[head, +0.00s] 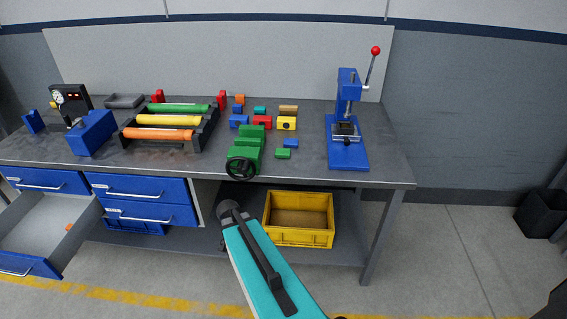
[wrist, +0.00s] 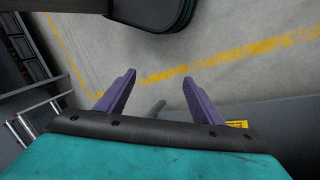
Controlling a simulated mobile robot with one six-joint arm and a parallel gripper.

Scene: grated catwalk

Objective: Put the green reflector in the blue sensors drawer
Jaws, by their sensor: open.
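A small green block (head: 283,154), which may be the green reflector, lies on the workbench to the right of a green vise (head: 245,152) with a black handwheel. A blue-fronted drawer (head: 28,266) at the lower left stands pulled out, with a small orange piece (head: 69,227) inside. I cannot read any label, so I cannot tell which is the sensors drawer. My gripper (wrist: 159,76) is open in the wrist view, its two purple fingers apart with nothing held between them. It points at the floor, away from the green block. I cannot make out its fingers in the head view.
Several small coloured blocks sit mid-bench near the vise. A rack of coloured rollers (head: 170,121) stands left, a blue press (head: 348,120) right. Shut drawers (head: 140,188) are below. A yellow crate (head: 299,237) is on the lower shelf. The floor at right is mostly clear.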

